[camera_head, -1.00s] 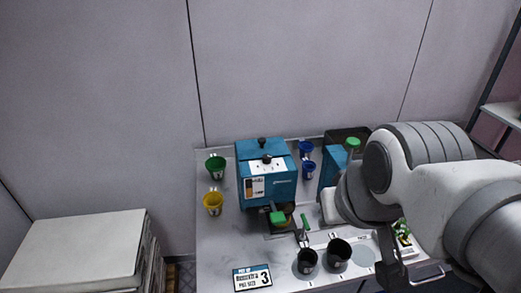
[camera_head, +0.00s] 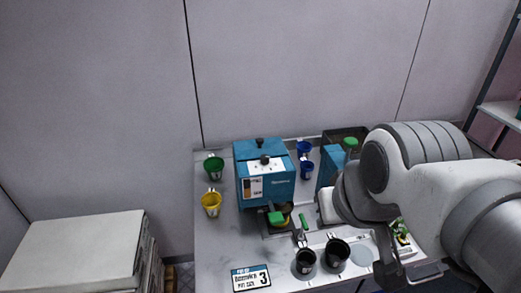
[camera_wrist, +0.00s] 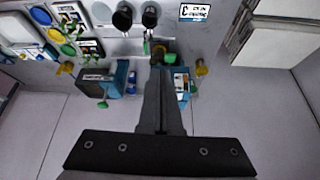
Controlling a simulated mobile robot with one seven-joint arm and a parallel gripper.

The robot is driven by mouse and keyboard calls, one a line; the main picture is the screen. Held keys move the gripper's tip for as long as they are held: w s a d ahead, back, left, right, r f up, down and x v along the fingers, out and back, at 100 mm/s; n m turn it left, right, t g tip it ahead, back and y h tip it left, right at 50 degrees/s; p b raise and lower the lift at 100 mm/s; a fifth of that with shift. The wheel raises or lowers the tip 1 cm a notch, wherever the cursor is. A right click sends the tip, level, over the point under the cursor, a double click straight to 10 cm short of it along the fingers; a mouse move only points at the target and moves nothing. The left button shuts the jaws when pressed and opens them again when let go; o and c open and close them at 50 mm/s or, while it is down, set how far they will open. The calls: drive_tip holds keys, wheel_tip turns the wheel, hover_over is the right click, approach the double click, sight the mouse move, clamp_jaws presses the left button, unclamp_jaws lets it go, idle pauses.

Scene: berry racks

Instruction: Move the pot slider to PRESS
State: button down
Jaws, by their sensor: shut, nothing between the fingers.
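A blue machine (camera_head: 265,187) stands on the bench, with a black knob on top and a green handle (camera_head: 277,217) low at its front. A dark slider base (camera_head: 270,232) shows below it, with a yellow round part beside the handle. A second green handle (camera_head: 303,221) stands just in front, to the right. I cannot tell which handle belongs to the pot slider, and PRESS is not legible. In the wrist view, my gripper (camera_wrist: 157,72) is shut and empty, and its fingers partly cover the blue machine (camera_wrist: 183,82).
Two black cups (camera_head: 337,254) stand at the bench front, beside a label card (camera_head: 251,278) marked 3. Green (camera_head: 213,167) and yellow (camera_head: 211,203) cups are left of the machine. Blue cups (camera_head: 306,170) are to its right, near another blue unit. Bare bench lies at the left.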

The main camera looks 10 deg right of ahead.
drive_tip(key=c, duration=1.6)
unclamp_jaws()
drive_tip(key=c, duration=1.3)
unclamp_jaws()
drive_tip(key=shift+w, duration=0.1)
drive_tip(key=shift+o, duration=1.1)
drive_tip(key=shift+w, duration=0.25)
drive_tip(key=shift+o, duration=1.2)
drive_tip(key=w+d+f+g+b, duration=0.1)
drive_tip(key=w+f+b, duration=0.1)
drive_tip(key=w, duration=0.3)
drive_tip(key=w+d+f+n+g+b, duration=0.1)
drive_tip(key=w+f+b, duration=0.1)
drive_tip(key=w, duration=0.4)
drive_tip(key=shift+w+g, duration=0.2)
drive_tip(key=shift+g, duration=0.2)
drive_tip(key=n+g+b, duration=0.2)
drive_tip(key=g+b, duration=0.1)
drive_tip(key=b, duration=0.1)
hover_over(304, 220)
wheel_tip(304, 220, down, 12)
wheel_tip(304, 220, down, 17)
drive_tip(key=shift+r+b, duration=0.1)
drive_tip(key=shift+b, duration=0.35)
drive_tip(key=shift+c, duration=0.4)
clamp_jaws()
